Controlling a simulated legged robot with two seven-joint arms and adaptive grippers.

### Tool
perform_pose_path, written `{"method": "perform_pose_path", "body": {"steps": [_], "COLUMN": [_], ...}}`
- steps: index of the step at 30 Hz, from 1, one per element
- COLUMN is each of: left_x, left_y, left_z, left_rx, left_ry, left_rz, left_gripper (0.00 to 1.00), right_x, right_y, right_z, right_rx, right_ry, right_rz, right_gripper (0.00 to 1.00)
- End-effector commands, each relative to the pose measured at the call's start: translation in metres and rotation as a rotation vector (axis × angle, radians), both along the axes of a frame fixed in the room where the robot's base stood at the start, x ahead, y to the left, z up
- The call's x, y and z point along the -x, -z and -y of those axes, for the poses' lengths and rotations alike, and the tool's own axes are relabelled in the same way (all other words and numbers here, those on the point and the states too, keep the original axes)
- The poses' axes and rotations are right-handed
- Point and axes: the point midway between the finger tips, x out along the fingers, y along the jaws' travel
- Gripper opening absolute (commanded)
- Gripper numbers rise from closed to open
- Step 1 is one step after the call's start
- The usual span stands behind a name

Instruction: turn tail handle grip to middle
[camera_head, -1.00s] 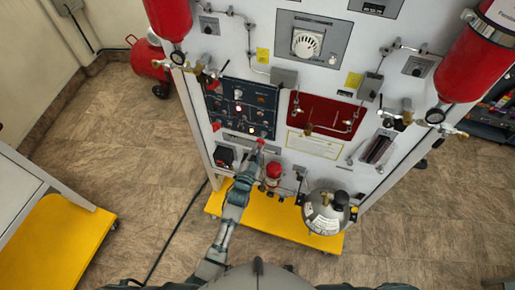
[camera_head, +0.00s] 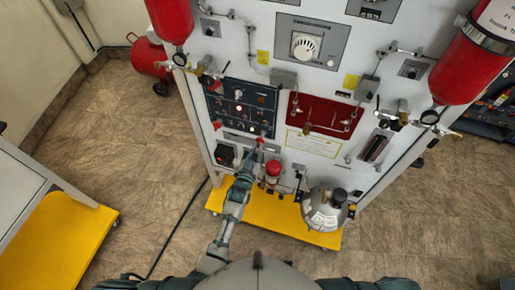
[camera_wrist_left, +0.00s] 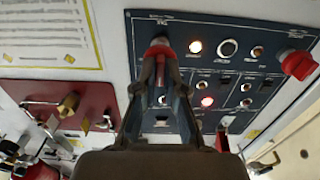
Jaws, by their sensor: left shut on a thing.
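A dark blue control panel (camera_head: 241,105) is set in the white trainer face, with lamps, switches and knobs. At its lower right corner in the head view is a red handle grip (camera_head: 261,140). My left gripper (camera_head: 257,149) reaches up to it from below. In the left wrist view the fingers of my left gripper (camera_wrist_left: 161,66) close around the red handle grip (camera_wrist_left: 159,48), which is partly hidden between them. A second red knob (camera_wrist_left: 297,64) at the panel's other corner is free. My right gripper is out of view.
A red panel (camera_head: 327,116) lies right of the blue one. A small red cylinder (camera_head: 273,170) and a silver tank (camera_head: 325,209) stand close right of my left forearm. A yellow base (camera_head: 275,221) runs below.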

Motion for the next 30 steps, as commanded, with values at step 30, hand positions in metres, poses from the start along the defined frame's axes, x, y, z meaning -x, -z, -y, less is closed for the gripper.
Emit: {"method": "perform_pose_path", "body": {"steps": [30], "left_x": [0.057], "left_y": [0.006], "left_z": [-0.018], "left_rx": [-0.006], "left_ry": [0.001], "left_rz": [-0.011], "left_gripper": [0.35], "right_x": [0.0], "right_y": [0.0], "right_z": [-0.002], "right_rx": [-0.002], "right_ry": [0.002], "right_rz": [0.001], "right_gripper": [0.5]}}
